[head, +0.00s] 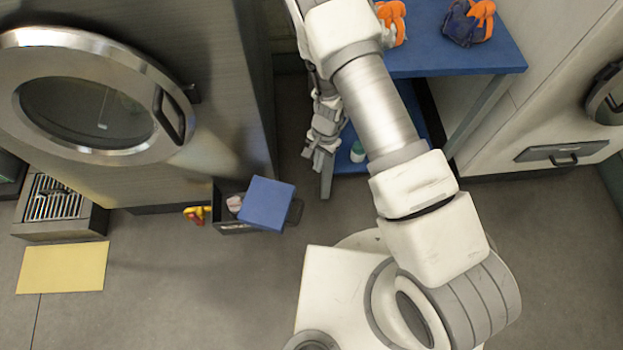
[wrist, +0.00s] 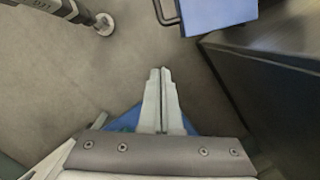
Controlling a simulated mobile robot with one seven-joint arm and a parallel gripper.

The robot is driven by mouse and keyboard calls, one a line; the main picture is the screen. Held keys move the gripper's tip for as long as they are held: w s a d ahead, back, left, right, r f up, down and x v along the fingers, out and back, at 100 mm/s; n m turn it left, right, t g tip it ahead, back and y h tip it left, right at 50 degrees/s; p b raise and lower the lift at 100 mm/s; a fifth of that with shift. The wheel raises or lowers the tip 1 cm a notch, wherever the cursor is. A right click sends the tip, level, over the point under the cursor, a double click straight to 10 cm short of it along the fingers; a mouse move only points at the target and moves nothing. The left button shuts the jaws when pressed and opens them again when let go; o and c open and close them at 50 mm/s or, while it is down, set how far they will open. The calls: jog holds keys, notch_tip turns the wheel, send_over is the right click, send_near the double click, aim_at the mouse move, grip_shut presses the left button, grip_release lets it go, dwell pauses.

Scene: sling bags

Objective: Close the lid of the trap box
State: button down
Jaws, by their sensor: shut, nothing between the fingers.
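The trap box (head: 232,228) is a small dark box on the floor in front of the large machine. Its blue lid (head: 266,203) stands raised and tilted over the right part of the box. The left part is uncovered, and a pale pinkish item (head: 235,203) shows inside. In the wrist view the blue lid (wrist: 218,14) is at the top right, with a dark bar beside it. My gripper (head: 316,160) is above and to the right of the box, apart from the lid. In the wrist view my gripper (wrist: 160,70) is shut and empty.
The dark machine (head: 220,110) with a round door stands behind the box. A blue shelf unit (head: 450,55) with orange and dark blue bags is close to my gripper. A yellow and red item (head: 196,214) touches or nears the box. A yellow mat (head: 63,268) lies left. Front floor is open.

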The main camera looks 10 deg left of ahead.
jog(key=s+a+f+b, duration=0.2)
jog(key=s+f+b, duration=0.2)
jog(key=f, duration=0.7)
jog(key=shift+s+a, duration=0.25)
jog(key=shift+s, duration=0.1)
